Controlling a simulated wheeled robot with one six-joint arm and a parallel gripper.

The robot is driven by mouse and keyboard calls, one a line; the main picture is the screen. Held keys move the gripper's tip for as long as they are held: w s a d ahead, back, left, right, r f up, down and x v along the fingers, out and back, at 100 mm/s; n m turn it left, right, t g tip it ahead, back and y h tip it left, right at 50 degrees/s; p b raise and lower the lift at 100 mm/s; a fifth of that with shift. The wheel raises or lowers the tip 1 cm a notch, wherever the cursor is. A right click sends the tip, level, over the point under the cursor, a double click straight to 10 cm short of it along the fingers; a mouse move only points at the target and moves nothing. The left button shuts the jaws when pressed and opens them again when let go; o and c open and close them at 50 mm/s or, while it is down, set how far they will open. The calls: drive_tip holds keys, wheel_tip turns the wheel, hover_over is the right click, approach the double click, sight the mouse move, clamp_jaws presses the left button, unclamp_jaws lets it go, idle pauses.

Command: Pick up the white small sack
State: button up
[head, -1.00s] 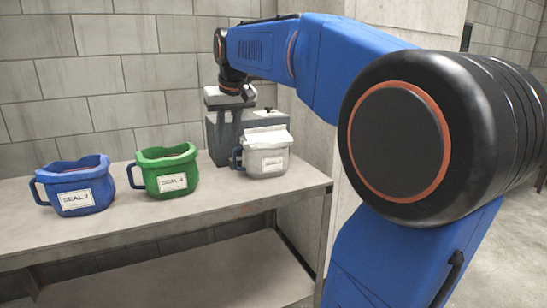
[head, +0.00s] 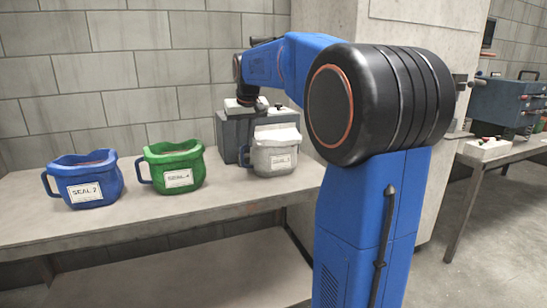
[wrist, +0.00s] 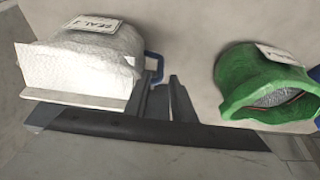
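The white small sack (head: 275,156) stands upright at the right end of the bench, with a label on its front and a handle on its left side. In the wrist view the white sack (wrist: 85,62) fills the upper left, and its blue handle (wrist: 154,68) shows on its right. I cannot tell whether a finger passes inside the handle loop. In the head view my gripper (head: 250,138) hangs at the sack's left, its fingers partly hidden.
A green sack (head: 173,166) labelled SEAL 4 and a blue sack (head: 84,180) labelled SEAL 2 stand to the left on the bench (head: 135,222). A grey box (head: 232,134) stands behind the white sack. Another table (head: 500,155) with blue equipment is at far right.

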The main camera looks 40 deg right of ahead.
sight(243, 154)
drive_tip(key=shift+x, duration=3.8)
drive_tip(key=shift+s+a, duration=0.1)
drive_tip(key=shift+a, duration=0.05)
clamp_jaws()
